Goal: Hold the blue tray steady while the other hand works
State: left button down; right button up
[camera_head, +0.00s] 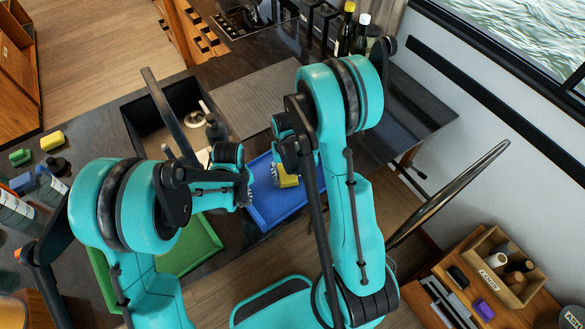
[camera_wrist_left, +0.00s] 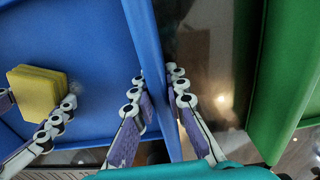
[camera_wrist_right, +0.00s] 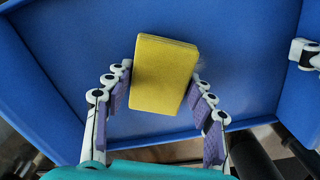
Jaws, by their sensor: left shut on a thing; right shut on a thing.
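The blue tray (camera_head: 280,210) sits at the counter's front edge, partly hidden by my arms. My left gripper (camera_wrist_left: 158,98) is shut on the tray's side wall (camera_wrist_left: 150,45), one finger inside and one outside. It also shows in the head view (camera_head: 246,188) at the tray's left side. My right gripper (camera_wrist_right: 158,92) is shut on a yellow sponge (camera_wrist_right: 164,74), a finger at each long side. The sponge is over the tray's floor (camera_wrist_right: 240,50); whether it touches the floor I cannot tell. It also shows in the head view (camera_head: 286,176).
A green tray (camera_head: 190,250) lies left of the blue one, with a gap between. Behind is a dark sink (camera_head: 150,120) with a ridged drainboard (camera_head: 255,95). Bottles (camera_head: 345,30) stand at the back.

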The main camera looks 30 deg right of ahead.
aim_at(274, 185)
jog(key=shift+s+a, duration=0.2)
jog(key=shift+a, duration=1.05)
jog(key=shift+s+a+f, duration=0.1)
jog(key=shift+s+a, duration=0.05)
jog(key=shift+a, duration=0.6)
jog(key=shift+s+a+f, duration=0.1)
jog(key=shift+a, duration=0.65)
jog(key=shift+a+r, duration=0.15)
jog(key=shift+a, duration=0.2)
notch_tip(274, 185, up, 8)
jog(key=shift+d, duration=0.15)
